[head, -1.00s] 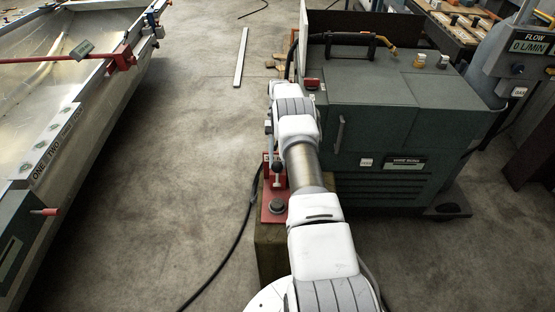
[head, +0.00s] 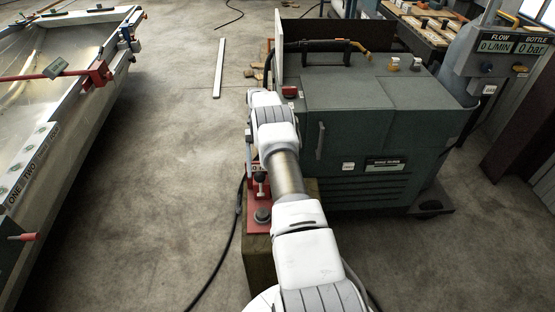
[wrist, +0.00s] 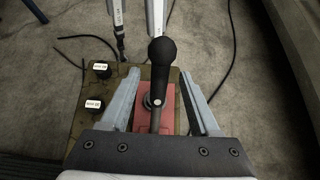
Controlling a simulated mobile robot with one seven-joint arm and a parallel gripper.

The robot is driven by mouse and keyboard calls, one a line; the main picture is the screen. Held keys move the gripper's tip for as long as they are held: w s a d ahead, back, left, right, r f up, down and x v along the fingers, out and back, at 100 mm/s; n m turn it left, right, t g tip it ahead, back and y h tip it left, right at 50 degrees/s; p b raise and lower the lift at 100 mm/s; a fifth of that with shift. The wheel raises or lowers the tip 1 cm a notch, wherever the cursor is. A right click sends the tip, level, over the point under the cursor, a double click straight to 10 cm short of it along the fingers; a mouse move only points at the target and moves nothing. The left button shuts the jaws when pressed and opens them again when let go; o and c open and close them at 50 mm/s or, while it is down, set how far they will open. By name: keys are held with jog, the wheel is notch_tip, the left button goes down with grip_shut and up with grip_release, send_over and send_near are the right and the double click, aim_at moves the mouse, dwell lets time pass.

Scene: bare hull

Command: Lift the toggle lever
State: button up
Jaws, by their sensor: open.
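The toggle lever has a black rounded grip (wrist: 163,70) on a metal stem and rises from a red base (wrist: 172,112) in the wrist view. My gripper (wrist: 159,74) is open, one pale finger on each side of the lever. I see a gap between the grip and each finger, but cannot tell their depth relation. My gripper's fingers are not clear there.
A dark green machine cabinet (head: 395,120) stands close right of my arm. An open metal hull (head: 80,80) lies at the left. Cables cross the floor, which is clear between hull and post.

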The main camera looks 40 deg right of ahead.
notch_tip(320, 180, up, 4)
jog(key=p, duration=0.3)
jog(key=shift+r, duration=0.1)
jog(key=s+d+r, duration=0.6)
jog(key=s, duration=0.3)
jog(key=shift+s+d, duration=0.35)
